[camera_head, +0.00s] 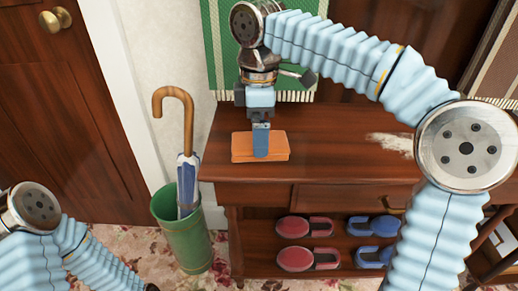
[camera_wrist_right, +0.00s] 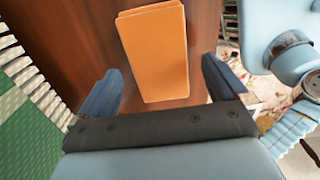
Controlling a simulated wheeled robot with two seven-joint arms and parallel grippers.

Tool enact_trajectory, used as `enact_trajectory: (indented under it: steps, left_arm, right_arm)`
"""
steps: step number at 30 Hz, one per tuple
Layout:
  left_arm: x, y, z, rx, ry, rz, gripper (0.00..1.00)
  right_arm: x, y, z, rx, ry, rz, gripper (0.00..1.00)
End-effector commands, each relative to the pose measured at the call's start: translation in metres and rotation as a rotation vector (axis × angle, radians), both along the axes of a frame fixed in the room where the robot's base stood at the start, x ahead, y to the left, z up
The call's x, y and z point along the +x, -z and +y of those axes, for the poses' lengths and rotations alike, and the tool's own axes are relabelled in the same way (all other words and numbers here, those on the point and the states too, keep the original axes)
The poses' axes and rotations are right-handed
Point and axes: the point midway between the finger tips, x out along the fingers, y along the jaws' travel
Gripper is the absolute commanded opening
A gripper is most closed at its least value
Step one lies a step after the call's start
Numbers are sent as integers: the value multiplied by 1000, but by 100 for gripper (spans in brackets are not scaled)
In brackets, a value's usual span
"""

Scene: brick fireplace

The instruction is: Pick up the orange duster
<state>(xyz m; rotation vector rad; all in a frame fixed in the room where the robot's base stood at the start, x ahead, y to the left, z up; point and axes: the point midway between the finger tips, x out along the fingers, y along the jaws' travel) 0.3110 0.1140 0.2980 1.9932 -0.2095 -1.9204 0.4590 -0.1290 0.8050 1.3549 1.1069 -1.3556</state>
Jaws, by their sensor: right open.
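The orange duster (camera_head: 275,147) is a flat orange block lying on the left part of the dark wooden cabinet top (camera_head: 340,150). My right gripper (camera_head: 261,150) is above the duster in the head view and hides part of it. In the right wrist view the duster (camera_wrist_right: 155,50) shows between and beyond the two blue fingers of my right gripper (camera_wrist_right: 163,85), which are apart. I cannot tell whether either finger touches it. My left arm shows at the lower left of the head view, but its fingers are out of frame.
A green umbrella stand (camera_head: 183,232) with a cane-handled umbrella (camera_head: 187,180) stands left of the cabinet. A pale powdery patch (camera_head: 393,142) lies on the top at right. Red slippers (camera_head: 293,227) and blue slippers (camera_head: 373,226) sit on shelves below. The top's middle is clear.

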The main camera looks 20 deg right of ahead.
Motion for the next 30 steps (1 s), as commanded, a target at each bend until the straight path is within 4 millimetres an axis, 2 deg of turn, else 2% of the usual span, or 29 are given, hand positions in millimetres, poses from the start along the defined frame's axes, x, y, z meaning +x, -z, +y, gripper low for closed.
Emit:
enact_trajectory:
  steps: [1, 6, 14, 24, 30]
  left_arm:
    - [0, 6, 1, 2, -3, -1, 90]
    - [1, 9, 3, 4, -5, -2, 90]
    - [1, 9, 3, 4, -6, -3, 90]
    - [1, 9, 3, 4, -6, -3, 90]
    - [1, 9, 3, 4, -5, -3, 90]
  right_arm:
    - [-1, 12, -2, -2, 2, 2, 100]
    - [-1, 31, -2, 0, 2, 1, 100]
    - [0, 32, -2, 1, 2, 0, 98]
    - [0, 32, -2, 0, 1, 1, 47]
    - [0, 32, -2, 0, 1, 0, 46]
